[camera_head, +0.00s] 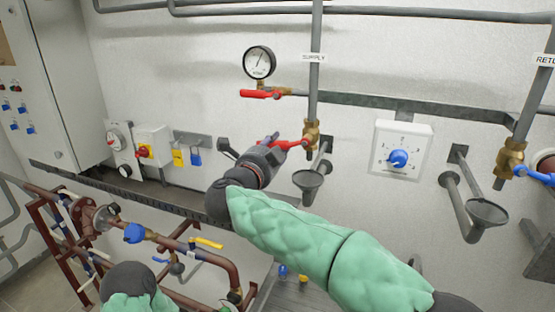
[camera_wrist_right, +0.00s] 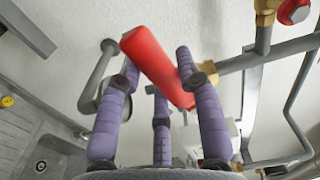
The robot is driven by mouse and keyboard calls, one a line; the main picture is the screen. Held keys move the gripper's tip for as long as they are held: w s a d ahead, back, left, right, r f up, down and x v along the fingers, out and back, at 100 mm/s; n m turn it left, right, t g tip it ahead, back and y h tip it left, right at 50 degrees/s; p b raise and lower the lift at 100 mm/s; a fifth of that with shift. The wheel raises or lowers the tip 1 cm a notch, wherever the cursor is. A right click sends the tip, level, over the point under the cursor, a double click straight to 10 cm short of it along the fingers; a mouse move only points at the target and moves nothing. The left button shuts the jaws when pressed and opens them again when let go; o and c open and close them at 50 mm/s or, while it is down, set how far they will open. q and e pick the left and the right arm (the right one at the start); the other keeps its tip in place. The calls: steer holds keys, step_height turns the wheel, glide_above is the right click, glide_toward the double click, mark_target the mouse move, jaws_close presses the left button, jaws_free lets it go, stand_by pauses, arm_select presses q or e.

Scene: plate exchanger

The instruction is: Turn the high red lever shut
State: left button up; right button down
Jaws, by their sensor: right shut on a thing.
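A red lever (camera_head: 294,142) sits on the brass valve (camera_head: 311,133) of the pipe labelled SUPPLY and points left, roughly level. My right gripper (camera_head: 274,143) is at the lever's left end, shut on it. In the right wrist view the red lever (camera_wrist_right: 155,62) runs slantwise between the purple fingers of the gripper (camera_wrist_right: 157,75). A second red lever (camera_head: 260,94) sits higher, below the round gauge (camera_head: 259,62), lies level and is untouched. My left arm shows only at the bottom left; its gripper is not in view.
Below the valve hangs a dark funnel (camera_head: 310,181). A white box with a blue knob (camera_head: 398,158) is to the right, and another brass valve with a blue lever (camera_head: 538,176) is at the far right. Brown pipework (camera_head: 210,262) stands lower left.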

steer(key=shift+r+m+b, duration=0.35)
steer(key=shift+r+m, duration=0.3)
steer(key=shift+m, duration=0.25)
steer(key=shift+r, duration=0.1)
steer(key=c, duration=0.8)
jaws_free()
steer(key=shift+a, duration=0.1)
steer(key=shift+s, duration=0.15)
steer(key=v, duration=1.1)
steer(key=shift+s, duration=0.3)
steer(key=shift+w+a, duration=0.1)
